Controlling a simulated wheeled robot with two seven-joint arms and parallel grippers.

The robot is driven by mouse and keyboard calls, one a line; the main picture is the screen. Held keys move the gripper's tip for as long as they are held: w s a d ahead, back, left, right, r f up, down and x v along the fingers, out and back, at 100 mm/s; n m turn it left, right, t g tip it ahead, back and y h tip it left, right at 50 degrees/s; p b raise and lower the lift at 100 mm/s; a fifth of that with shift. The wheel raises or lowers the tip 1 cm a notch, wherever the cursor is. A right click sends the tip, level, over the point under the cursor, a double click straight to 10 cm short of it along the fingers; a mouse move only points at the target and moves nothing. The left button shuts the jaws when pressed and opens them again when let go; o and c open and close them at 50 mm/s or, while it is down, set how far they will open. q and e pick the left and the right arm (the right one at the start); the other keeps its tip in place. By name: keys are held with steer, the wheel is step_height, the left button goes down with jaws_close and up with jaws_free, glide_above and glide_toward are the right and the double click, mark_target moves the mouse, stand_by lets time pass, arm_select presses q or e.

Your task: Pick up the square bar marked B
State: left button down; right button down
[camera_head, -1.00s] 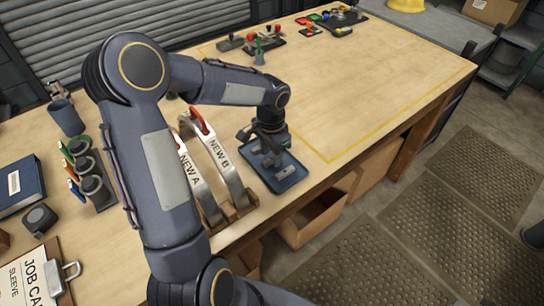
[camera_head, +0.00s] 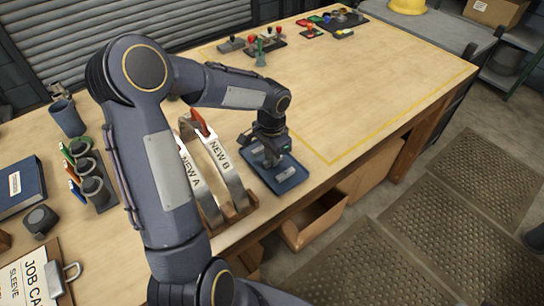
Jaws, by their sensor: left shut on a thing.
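The blue tray (camera_head: 292,184) lies on the bench near its front edge. My left gripper (camera_head: 271,161) points down over the tray, with its fingers low in it. It is shut on a small grey bar, mostly hidden between the fingers. Another small grey piece (camera_head: 286,175) lies in the tray just right of the fingers. No letter B can be read on either piece at this size. My right gripper is not in view.
Two curved metal straps labelled NEW A (camera_head: 189,178) and NEW B (camera_head: 222,160) stand in a wooden holder (camera_head: 239,210) close left of the tray. An open cardboard box (camera_head: 316,222) sits below the bench edge. The yellow-outlined bench area (camera_head: 350,100) is largely clear.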

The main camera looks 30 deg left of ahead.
arm_select(q)
steer(key=shift+w+r, duration=0.1)
steer(key=shift+r, duration=0.6)
steer(key=s+d+r+b, duration=0.3)
steer(key=s+d+r, duration=0.5)
steer(key=d+r, duration=0.3)
steer(key=shift+s+r, duration=0.3)
steer(key=shift+d, duration=0.1)
